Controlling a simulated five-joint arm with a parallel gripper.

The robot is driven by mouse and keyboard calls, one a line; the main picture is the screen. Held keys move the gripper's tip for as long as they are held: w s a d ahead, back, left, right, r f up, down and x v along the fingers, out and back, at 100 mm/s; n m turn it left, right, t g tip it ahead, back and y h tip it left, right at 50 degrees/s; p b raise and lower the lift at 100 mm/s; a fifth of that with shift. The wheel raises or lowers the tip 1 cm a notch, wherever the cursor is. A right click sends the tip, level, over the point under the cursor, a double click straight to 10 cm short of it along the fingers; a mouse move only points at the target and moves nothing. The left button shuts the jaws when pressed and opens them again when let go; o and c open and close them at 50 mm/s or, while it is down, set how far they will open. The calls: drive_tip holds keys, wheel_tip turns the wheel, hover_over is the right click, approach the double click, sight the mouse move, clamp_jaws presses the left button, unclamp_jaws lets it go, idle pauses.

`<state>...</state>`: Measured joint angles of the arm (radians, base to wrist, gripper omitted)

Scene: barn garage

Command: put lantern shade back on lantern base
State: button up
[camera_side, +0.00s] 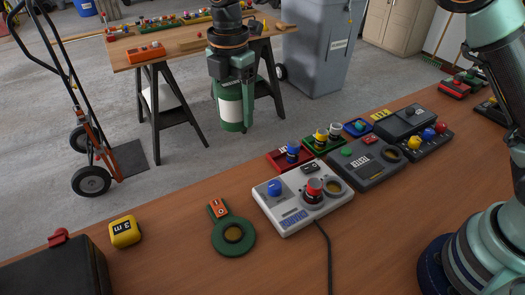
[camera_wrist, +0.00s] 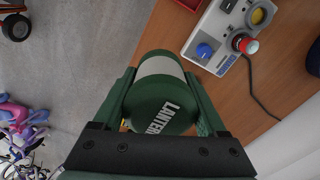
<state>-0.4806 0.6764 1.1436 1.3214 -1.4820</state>
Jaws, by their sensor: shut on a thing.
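The lantern shade (camera_side: 229,108) is a cylinder with a white band and green ends. My gripper (camera_side: 232,84) is shut on it and holds it upright in the air, beyond the far edge of the bench in the side view. In the wrist view the shade (camera_wrist: 160,107) sits between the fingers of my gripper (camera_wrist: 161,82), its green lid lettered "LANTERN", partly cut off by my gripper. The likely lantern base (camera_side: 233,236), a flat green disc with a dark and brassy centre and an orange-tipped tab, lies on the bench, lower in the side view and apart from the shade.
A grey joystick console (camera_side: 301,197) with a cable stands right of the base; it also shows in the wrist view (camera_wrist: 229,36). Dark consoles (camera_side: 365,162) stand farther right. A yellow block (camera_side: 125,231) and a black case (camera_side: 58,268) are at left. Bare wood surrounds the base.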

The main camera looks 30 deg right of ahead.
drive_tip(key=r, duration=0.2)
drive_tip(key=n, duration=0.5)
approach(233, 234)
drive_tip(key=shift+f, duration=2.5)
drive_tip(key=shift+f, duration=0.6)
drive_tip(key=o, duration=1.2)
drive_tip(key=shift+c, duration=0.2)
wheel_tip(233, 234, up, 11)
